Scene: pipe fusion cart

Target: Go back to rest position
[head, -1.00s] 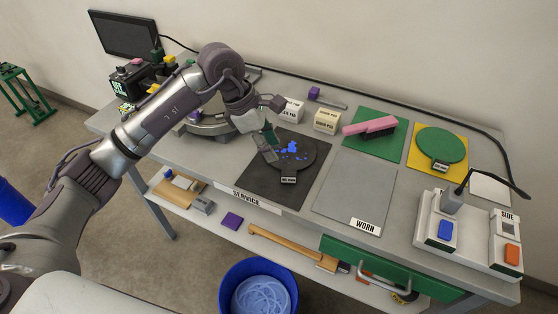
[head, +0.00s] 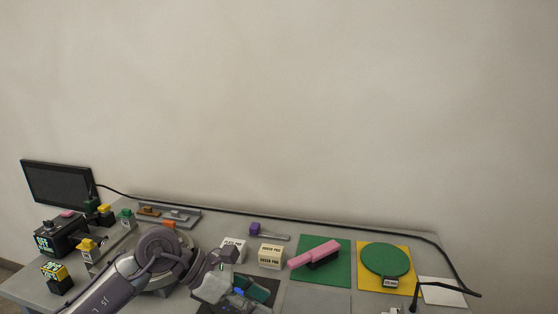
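My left arm comes in from the lower left in the head view. My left gripper (head: 238,296) is at the bottom edge, over or in front of the black mat (head: 263,286). Its fingers are small and partly cut off, so I cannot tell whether they are open or shut. A bit of blue shows beside the fingers. My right gripper is not in view.
A pink-handled brush (head: 316,254) lies on a green mat (head: 325,274). A green disc (head: 386,259) lies on a yellow mat (head: 366,284). A monitor (head: 58,182) stands at the left.

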